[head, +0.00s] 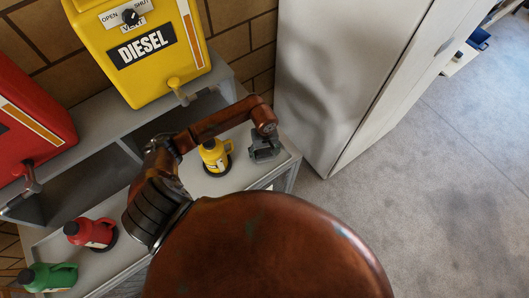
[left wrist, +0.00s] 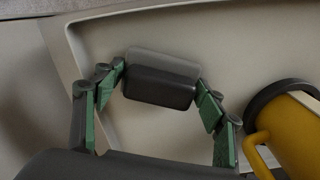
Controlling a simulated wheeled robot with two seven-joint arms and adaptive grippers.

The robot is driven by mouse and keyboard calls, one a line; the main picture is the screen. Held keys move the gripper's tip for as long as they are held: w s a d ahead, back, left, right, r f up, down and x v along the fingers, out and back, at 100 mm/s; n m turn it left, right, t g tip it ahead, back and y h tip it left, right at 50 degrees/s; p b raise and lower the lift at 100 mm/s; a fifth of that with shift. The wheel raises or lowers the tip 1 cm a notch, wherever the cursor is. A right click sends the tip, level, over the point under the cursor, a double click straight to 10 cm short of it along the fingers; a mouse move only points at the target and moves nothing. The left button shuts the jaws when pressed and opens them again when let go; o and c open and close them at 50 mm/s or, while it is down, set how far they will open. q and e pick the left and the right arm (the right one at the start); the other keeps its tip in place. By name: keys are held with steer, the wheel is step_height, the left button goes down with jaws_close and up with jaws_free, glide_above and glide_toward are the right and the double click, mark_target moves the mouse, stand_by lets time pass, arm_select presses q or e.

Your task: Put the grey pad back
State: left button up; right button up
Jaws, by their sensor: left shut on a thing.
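The grey pad (left wrist: 160,88) is a small dark grey block with rounded edges and a lighter grey upper side. It shows in the left wrist view between the two green-and-black fingers of my left gripper (left wrist: 161,84), which is shut on it. Behind the pad is the pale tray surface (left wrist: 240,40); I cannot tell whether it touches it. In the head view my left gripper (head: 264,149) is low over the right end of the pale shelf (head: 215,187), right of the yellow jug (head: 215,156). I cannot clearly make out the pad there. My right gripper is not in view.
The yellow jug also shows close by in the left wrist view (left wrist: 291,140). A red jug (head: 90,232) and a green jug (head: 48,277) stand further left. A yellow DIESEL tank (head: 140,75) and a red tank (head: 30,120) stand behind. A white cabinet (head: 330,80) rises at right; floor beyond is clear.

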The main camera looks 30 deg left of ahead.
mark_target(265, 151)
arm_select(q)
steer(key=shift+f, duration=0.1)
steer(key=o, duration=1.2)
step_height(265, 151, up, 12)
steer(key=shift+r+b, duration=0.15)
steer(key=shift+b, duration=0.2)
